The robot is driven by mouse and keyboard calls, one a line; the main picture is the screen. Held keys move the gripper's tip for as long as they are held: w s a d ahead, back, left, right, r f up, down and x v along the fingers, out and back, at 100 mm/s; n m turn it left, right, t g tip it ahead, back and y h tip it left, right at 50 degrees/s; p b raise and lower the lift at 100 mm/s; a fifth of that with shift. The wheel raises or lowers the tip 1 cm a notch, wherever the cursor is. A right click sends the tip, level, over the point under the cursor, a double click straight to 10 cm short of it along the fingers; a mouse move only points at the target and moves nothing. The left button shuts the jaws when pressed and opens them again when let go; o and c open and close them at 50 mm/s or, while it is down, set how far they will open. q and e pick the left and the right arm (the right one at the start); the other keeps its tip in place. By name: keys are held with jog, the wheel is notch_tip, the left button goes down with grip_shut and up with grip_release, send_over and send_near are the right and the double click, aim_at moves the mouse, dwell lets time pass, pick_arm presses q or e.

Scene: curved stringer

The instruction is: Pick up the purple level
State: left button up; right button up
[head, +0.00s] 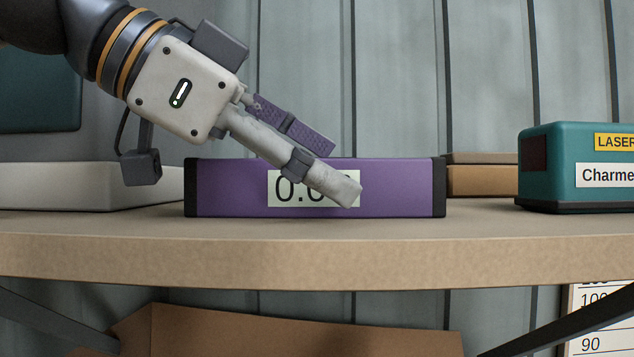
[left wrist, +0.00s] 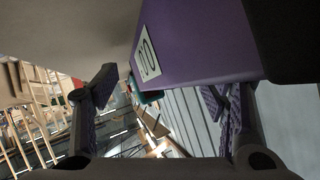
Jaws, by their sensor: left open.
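The purple level (head: 230,185) is a long bar with black end caps and a pale display, lying along the front of the shelf in the head view. Its display is partly hidden behind a finger of my left gripper (head: 336,172). That gripper slants down from the upper left, its fingers spread and empty. One finger crosses in front of the level's face; the other is near its top edge. In the left wrist view the level (left wrist: 200,45) shows at the top, between and beyond the spread fingers. Contact cannot be told. My right gripper is not in view.
The shelf (head: 300,257) has a thick wooden front edge. A teal box (head: 555,150) with labels stands at the right. A white box (head: 95,187) is at the left, and a brown box (head: 485,181) behind at the right. A cardboard box (head: 290,332) sits below.

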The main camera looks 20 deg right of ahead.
pick_arm(q)
jog(key=shift+w+d+f, duration=0.15)
jog(key=shift+d, duration=0.05)
grip_shut()
dwell(0.3)
